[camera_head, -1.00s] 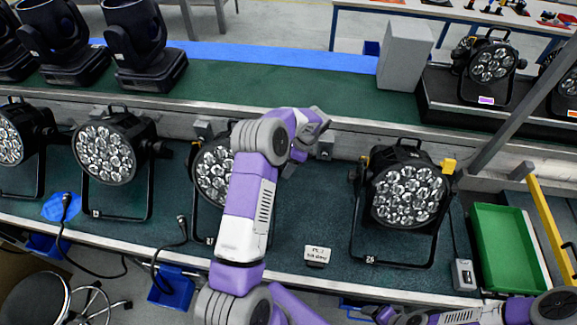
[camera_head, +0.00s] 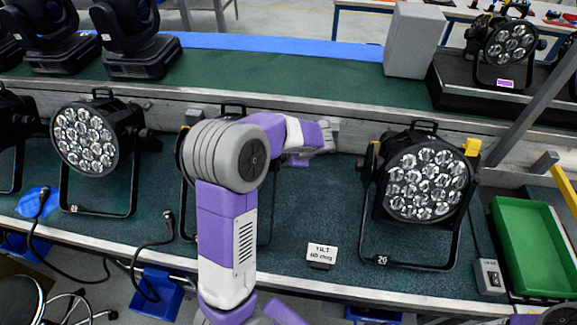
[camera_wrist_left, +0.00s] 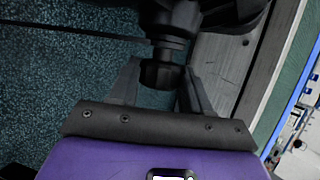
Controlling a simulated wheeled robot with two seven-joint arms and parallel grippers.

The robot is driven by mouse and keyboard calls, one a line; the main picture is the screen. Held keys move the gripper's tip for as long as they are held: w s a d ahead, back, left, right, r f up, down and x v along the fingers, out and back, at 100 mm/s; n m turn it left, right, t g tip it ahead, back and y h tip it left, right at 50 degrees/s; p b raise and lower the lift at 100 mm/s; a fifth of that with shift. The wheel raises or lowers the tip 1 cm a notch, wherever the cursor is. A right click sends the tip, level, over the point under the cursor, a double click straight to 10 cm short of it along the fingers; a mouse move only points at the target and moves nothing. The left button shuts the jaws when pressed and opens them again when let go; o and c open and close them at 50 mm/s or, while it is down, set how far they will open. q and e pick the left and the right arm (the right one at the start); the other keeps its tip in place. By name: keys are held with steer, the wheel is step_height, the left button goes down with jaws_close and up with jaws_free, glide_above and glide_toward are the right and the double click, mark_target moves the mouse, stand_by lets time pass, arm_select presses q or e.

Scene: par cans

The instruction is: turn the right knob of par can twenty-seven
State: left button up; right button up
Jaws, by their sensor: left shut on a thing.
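A black par can (camera_head: 187,160) stands on the bench behind my left arm, which covers most of it. Its number label is hidden. In the left wrist view a dark knob (camera_wrist_left: 160,73) on a short stem sticks out from a black fixture body (camera_wrist_left: 225,15). My left gripper (camera_wrist_left: 160,88) has one finger on each side of this knob and is shut on it. In the head view the left wrist (camera_head: 300,160) is to the right of the partly hidden par can; the fingers are hidden there. My right gripper is out of view.
A par can (camera_head: 420,185) with yellow knobs stands to the right, another (camera_head: 90,140) to the left. A small white sign (camera_head: 321,254) stands near the bench's front edge. A green tray (camera_head: 535,250) lies at the right. A grey box (camera_head: 413,40) stands behind.

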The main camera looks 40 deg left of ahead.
arm_select(q)
steer(key=t+y+b, duration=0.1)
steer(key=b, duration=0.2)
steer(key=t+b, duration=0.1)
steer(key=b, duration=0.2)
steer(key=f+n+t+y+b, duration=0.1)
steer(key=b, duration=0.2)
steer(key=shift+s+d+y+b, duration=0.2)
steer(key=shift+s+y+b, duration=0.1)
steer(key=shift+b, duration=0.1)
steer(key=shift+t+y+b, duration=0.4)
steer(key=shift+t+b, duration=0.1)
steer(key=shift+t, duration=0.2)
steer(key=shift+n+t+y, duration=0.5)
steer(key=shift+t+y, duration=0.3)
steer(key=shift+y, duration=0.1)
steer(key=o, duration=1.1)
steer(key=p+v, duration=0.1)
steer(key=v, duration=0.6)
steer(key=shift+s+d+r, duration=0.1)
steer(key=shift+s+d, duration=0.15)
